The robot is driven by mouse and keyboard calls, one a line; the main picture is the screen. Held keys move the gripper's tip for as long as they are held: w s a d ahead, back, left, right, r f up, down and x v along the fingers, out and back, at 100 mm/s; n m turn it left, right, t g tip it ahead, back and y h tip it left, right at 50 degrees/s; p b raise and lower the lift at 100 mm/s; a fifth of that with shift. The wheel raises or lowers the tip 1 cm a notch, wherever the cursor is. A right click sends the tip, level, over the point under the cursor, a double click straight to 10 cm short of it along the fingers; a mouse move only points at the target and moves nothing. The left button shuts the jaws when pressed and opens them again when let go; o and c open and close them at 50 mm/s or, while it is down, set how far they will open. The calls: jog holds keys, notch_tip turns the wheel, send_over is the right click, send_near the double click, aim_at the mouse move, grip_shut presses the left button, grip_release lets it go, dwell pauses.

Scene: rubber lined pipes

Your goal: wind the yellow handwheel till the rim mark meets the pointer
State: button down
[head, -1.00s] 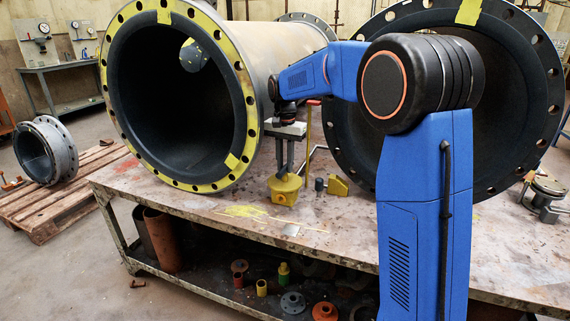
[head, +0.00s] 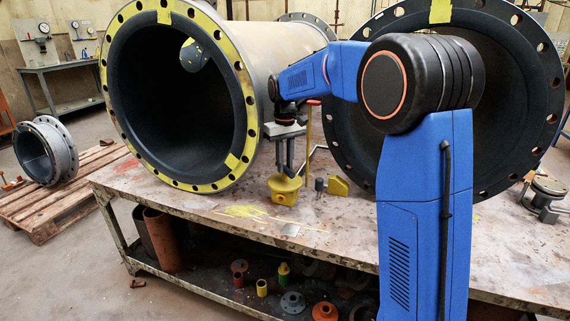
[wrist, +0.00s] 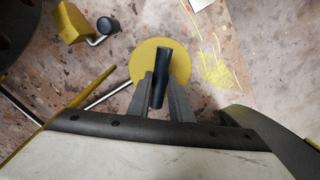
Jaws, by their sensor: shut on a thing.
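The yellow handwheel (head: 285,183) is a small disc on a yellow block on the bench. In the wrist view the handwheel (wrist: 142,58) has a dark bar (wrist: 162,62) across its top. My gripper (wrist: 163,82) is shut on this bar from above; it also shows in the head view (head: 286,165). A yellow rim mark (head: 440,11) is at the top of the right-hand dark flange (head: 335,120). A red piece (head: 313,102) on a yellow post (head: 309,135) stands near that flange's left edge, perhaps the pointer. The mark is well away from it.
A large pipe (head: 242,90) with a yellow-faced flange lies left of my gripper.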

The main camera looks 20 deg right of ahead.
aim_at(285, 166)
jog(key=n, duration=0.4)
jog(key=shift+n, duration=1.8)
jog(key=c, duration=1.6)
grip_release()
notch_tip(285, 166, up, 17)
jog(key=shift+r, duration=0.2)
